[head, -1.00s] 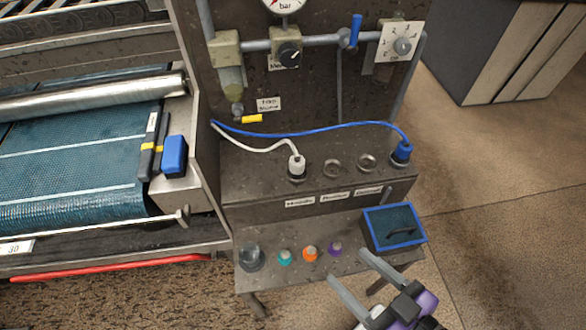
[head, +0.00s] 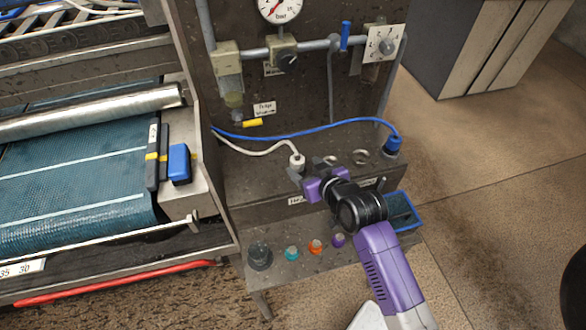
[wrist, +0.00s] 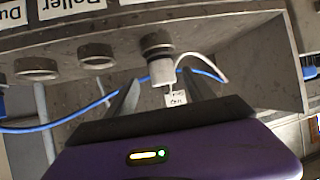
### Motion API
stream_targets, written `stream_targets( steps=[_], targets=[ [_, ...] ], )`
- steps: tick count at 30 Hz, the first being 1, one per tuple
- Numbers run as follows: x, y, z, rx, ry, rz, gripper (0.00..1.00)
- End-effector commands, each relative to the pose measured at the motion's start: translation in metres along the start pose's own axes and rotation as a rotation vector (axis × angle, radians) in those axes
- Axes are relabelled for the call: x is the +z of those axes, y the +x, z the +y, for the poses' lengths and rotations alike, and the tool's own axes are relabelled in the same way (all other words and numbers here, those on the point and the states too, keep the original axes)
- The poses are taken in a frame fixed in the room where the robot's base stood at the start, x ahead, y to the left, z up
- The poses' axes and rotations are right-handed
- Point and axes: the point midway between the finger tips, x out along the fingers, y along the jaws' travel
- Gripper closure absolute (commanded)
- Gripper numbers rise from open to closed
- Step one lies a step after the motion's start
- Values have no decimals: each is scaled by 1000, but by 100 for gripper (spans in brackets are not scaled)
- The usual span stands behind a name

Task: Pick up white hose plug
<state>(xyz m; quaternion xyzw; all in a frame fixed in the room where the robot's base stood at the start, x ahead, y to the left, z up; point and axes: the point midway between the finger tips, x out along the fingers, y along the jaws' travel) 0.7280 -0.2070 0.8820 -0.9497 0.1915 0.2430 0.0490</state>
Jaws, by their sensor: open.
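The white hose plug (head: 297,160) stands in the leftmost socket of the grey panel ledge, with a white hose running left from it. In the wrist view, which looks turned over, the plug (wrist: 162,71) hangs below its dark socket ring. My gripper (head: 297,175) is at the front of the plug in the head view. Its open fingers (wrist: 160,83) show on either side of the plug in the wrist view, with gaps visible. The gripper hides part of the ledge and its labels.
A blue plug (head: 393,145) with a blue hose (head: 300,127) sits at the ledge's right end. Empty sockets (head: 361,156) lie between the plugs. Coloured caps (head: 315,247) and a blue tray (head: 404,211) are on the lower shelf. The panel wall (head: 300,95) rises behind.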

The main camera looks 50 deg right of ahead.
Motion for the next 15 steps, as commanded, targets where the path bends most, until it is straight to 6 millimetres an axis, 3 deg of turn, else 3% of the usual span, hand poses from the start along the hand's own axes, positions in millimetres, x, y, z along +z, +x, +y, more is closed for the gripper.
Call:
stream_targets(
  steps=[15],
  targets=[
    [-4, 54, -4, 0, 0, 0, 38]
  ],
)
